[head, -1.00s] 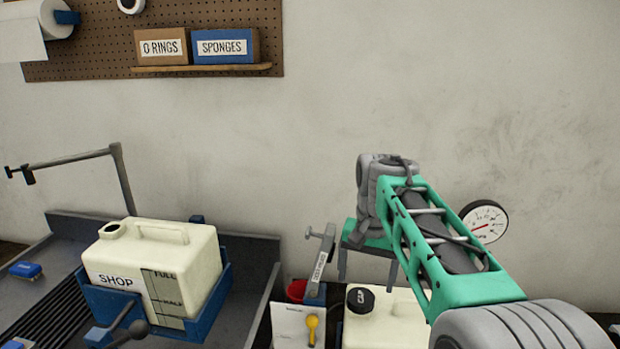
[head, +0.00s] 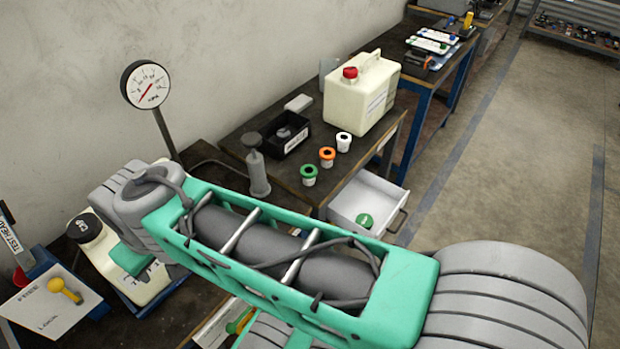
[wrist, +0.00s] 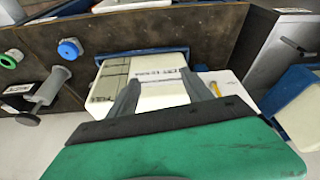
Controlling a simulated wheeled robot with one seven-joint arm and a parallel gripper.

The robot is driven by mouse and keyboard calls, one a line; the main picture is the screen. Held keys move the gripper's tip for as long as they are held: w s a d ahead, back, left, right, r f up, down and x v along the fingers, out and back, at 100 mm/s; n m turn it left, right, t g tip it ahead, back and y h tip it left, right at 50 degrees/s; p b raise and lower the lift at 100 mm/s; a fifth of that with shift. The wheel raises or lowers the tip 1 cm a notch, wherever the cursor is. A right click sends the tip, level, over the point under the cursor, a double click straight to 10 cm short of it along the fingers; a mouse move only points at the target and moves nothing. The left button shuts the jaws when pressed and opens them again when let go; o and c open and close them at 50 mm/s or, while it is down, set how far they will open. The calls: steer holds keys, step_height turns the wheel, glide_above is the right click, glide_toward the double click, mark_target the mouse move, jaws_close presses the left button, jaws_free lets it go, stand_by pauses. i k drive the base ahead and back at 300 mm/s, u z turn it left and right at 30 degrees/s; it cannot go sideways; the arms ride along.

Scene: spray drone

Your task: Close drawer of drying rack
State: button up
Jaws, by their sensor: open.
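A white drawer (head: 345,207) is pulled out from under the bench on the right in the head view. It has a dark handle on its front, and a green-topped round item (head: 365,221) lies inside. I see no rack that I can clearly name as a drying rack. My gripper (wrist: 158,85) is open in the wrist view, with its two grey fingers apart over a cream jug (wrist: 145,70) in a blue frame. I cannot tell whether they touch it. In the head view my arm hides the fingers, which are well left of the drawer.
The bench (head: 235,130) above the drawer holds a cream container with a red cap (head: 362,95), a black bin (head: 283,138) and several small capped pots. A gauge (head: 146,85) stands behind my arm. The floor (head: 480,170) right of the drawer is clear.

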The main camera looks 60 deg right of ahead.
mark_target(367, 192)
steer(key=z, duration=0.9)
steer(key=k, duration=1.2)
steer(key=z, duration=1.15)
steer(key=i, duration=0.8)
steer(key=z, duration=0.2)
steer(key=k, duration=0.45)
steer(key=u, duration=1.2)
steer(key=i, duration=0.6)
steer(key=z, duration=0.45)
